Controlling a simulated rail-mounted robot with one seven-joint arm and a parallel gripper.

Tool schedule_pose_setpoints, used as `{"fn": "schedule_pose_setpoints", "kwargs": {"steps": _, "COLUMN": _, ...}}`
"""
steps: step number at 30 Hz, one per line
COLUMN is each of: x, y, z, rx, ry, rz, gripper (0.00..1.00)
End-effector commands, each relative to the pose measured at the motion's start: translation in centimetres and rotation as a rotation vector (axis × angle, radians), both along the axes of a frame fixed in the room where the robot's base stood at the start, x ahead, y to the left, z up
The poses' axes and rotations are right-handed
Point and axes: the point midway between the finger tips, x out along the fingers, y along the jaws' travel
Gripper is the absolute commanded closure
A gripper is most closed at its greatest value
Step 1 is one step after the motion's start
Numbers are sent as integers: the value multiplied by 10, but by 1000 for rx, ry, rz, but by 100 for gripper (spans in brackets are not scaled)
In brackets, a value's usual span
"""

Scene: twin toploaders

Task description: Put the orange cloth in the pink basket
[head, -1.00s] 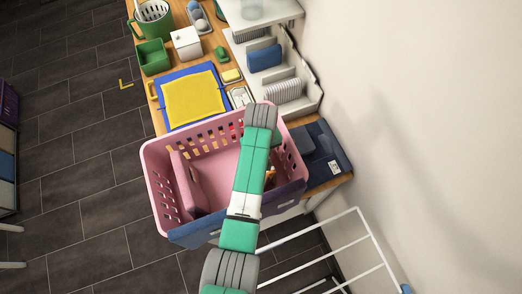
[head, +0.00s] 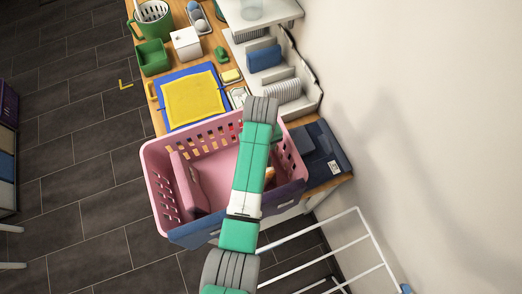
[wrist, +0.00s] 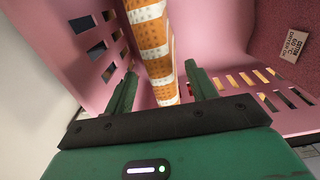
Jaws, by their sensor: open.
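The pink basket (head: 158,180) stands at the near end of the wooden counter, with slotted walls; its pink inside also fills much of the wrist view (wrist: 215,25). The orange cloth, with white patterned bands, shows in the wrist view (wrist: 153,38) as a narrow upright strip inside the basket. In the head view only a small orange bit (head: 270,173) shows beside my arm. My gripper (wrist: 160,76) is open, its two green fingers apart on either side of the cloth's lower end. I cannot tell whether they touch it. My arm hides the gripper in the head view.
A pink fabric piece (head: 187,180) with a care label (wrist: 291,44) is in the basket. A yellow cloth (head: 195,97) on a blue one lies behind it. A dark blue item (head: 322,150) sits right, and a white rack (head: 345,240) stands near the wall.

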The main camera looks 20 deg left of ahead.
Motion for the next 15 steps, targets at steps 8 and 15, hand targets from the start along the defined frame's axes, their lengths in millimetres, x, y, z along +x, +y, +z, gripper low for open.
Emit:
{"fn": "schedule_pose_setpoints", "kwargs": {"steps": 8, "x": 1, "y": 0, "z": 68, "rx": 1, "ry": -4, "rz": -1, "gripper": 44}}
{"fn": "schedule_pose_setpoints", "kwargs": {"steps": 15, "x": 0, "y": 0, "z": 90, "rx": 0, "ry": 0, "rz": 0, "gripper": 44}}
